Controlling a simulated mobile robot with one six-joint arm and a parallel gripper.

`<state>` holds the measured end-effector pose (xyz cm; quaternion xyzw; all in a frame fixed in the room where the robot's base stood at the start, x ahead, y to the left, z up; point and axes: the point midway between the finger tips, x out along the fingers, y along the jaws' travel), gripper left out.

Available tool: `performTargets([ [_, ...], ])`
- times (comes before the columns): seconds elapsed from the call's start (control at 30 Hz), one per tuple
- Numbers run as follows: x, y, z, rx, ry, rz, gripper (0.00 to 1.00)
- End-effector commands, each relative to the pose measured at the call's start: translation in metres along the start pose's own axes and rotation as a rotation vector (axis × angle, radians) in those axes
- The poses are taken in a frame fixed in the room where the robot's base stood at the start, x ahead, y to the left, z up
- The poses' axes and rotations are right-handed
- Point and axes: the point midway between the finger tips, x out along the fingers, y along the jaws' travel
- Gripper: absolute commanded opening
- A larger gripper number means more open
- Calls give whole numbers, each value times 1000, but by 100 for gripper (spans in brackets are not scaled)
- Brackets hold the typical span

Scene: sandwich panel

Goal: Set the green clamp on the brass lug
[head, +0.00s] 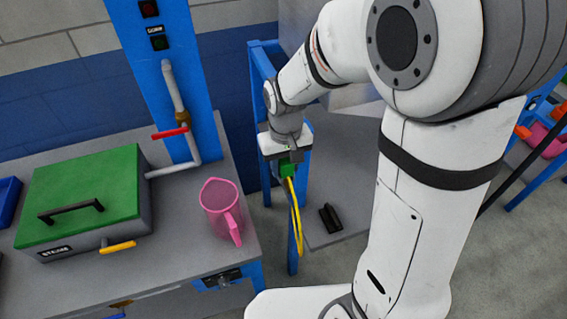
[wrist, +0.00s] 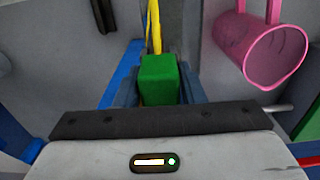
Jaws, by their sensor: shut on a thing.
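The green clamp (head: 287,167) is a small green block with a yellow cable (head: 296,215) hanging down from it. My gripper (head: 288,163) is shut on the clamp and holds it in the air, over the gap between the left bench and the grey table. In the wrist view the clamp (wrist: 159,80) sits between the two fingers, and the yellow cable (wrist: 154,28) runs away from it at the top. I cannot make out the brass lug for certain in either view.
A pink jug (head: 221,208) stands on the left bench (head: 180,255), beside a green-lidded box (head: 80,190). A blue panel post (head: 160,75) carries a pipe with a red lever (head: 169,132). A black object (head: 330,218) lies on the grey table (head: 350,155).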

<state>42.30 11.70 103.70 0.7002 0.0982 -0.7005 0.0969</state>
Motion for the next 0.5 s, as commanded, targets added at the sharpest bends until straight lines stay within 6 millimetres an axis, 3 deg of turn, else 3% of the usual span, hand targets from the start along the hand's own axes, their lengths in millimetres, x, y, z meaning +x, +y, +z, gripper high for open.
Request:
performTargets([
  [0.5,4,0,0,-1,0,0,9],
])
